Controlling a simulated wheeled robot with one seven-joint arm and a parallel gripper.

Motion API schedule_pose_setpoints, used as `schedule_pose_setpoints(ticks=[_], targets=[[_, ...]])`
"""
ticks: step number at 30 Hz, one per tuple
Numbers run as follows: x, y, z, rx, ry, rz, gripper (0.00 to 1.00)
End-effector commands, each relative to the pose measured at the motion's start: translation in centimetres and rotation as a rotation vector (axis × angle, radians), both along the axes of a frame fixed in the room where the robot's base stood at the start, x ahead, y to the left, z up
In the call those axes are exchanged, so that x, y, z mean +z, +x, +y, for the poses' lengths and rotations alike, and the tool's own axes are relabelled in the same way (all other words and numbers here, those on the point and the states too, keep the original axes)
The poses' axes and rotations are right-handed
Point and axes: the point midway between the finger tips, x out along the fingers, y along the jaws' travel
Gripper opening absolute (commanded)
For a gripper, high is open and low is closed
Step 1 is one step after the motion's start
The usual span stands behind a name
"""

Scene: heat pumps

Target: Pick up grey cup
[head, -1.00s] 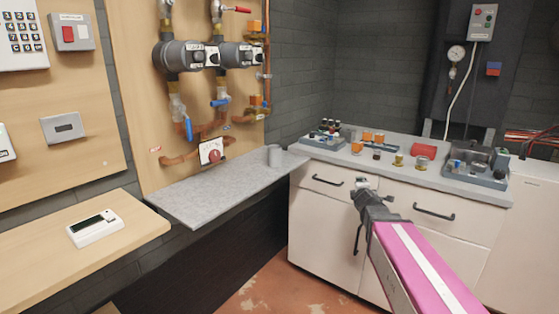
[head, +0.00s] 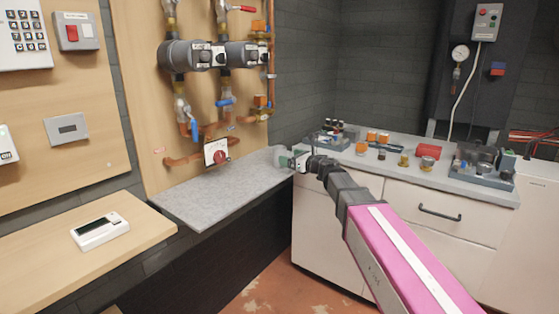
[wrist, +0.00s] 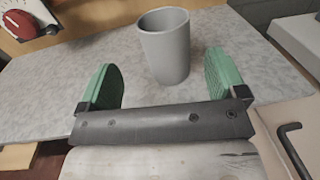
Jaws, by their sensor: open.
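The plain grey cup (wrist: 165,38) stands upright on the grey speckled shelf (wrist: 60,75) in the wrist view. In the head view the cup (head: 278,154) is small, near the shelf's far right end, partly hidden by my gripper (head: 291,159). My gripper (wrist: 163,62) is open, with one green finger pad to each side of the cup's lower part. Gaps show between the cup and both pads, and nothing is held. How deep the cup sits between the pads is hard to tell.
A red round dial (head: 221,157) and copper pipes (head: 190,160) are on the wooden board behind the shelf. A counter (head: 430,172) with small parts and trays stands at the right. The shelf's left part is clear.

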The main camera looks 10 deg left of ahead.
Motion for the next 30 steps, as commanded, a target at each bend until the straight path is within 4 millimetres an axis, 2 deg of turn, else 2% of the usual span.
schedule_pose_setpoints(ticks=[2,11,18,26,30], targets=[[0.0,0.7,1.1,0.001,0.000,0.001,0.90],[0.1,2.1,2.8,-0.001,0.002,0.001,0.90],[0.2,3.8,5.5,-0.001,0.001,0.003,0.90],[0.2,3.7,5.7,-0.002,0.001,0.003,0.90],[0.2,3.7,5.7,-0.002,0.001,0.003,0.45]])
